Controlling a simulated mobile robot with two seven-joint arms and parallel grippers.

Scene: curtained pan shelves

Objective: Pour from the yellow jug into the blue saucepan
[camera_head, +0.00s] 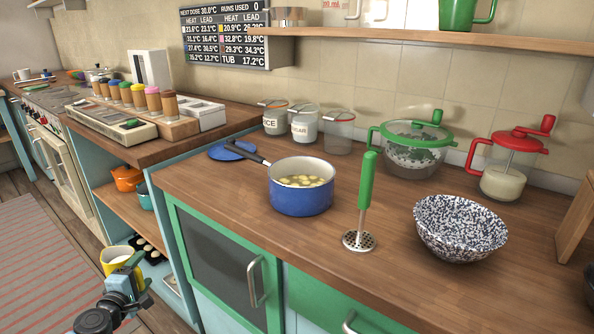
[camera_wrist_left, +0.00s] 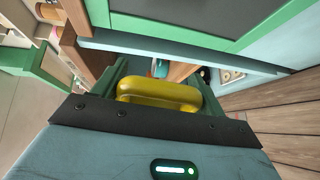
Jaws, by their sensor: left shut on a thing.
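The blue saucepan (camera_head: 301,192) stands upright on the wooden counter, with pale pieces in it and its dark handle pointing to the upper left. The yellow jug (camera_head: 117,262) is at the lower left of the head view, in front of the open shelves and below counter height, with something whitish inside. My left gripper (camera_head: 124,283) is at the jug, apart from the saucepan. In the left wrist view the yellow handle (camera_wrist_left: 160,95) lies between the fingers, which are shut on it. The rest of the jug is hidden there. My right gripper is not in view.
A masher with a green handle (camera_head: 367,180) stands right of the saucepan, with a speckled bowl (camera_head: 460,228) beyond it. Canisters (camera_head: 305,124), a green-lidded spinner (camera_head: 411,148) and a red-lidded jar (camera_head: 507,165) line the wall. The counter's front (camera_head: 240,223) is clear.

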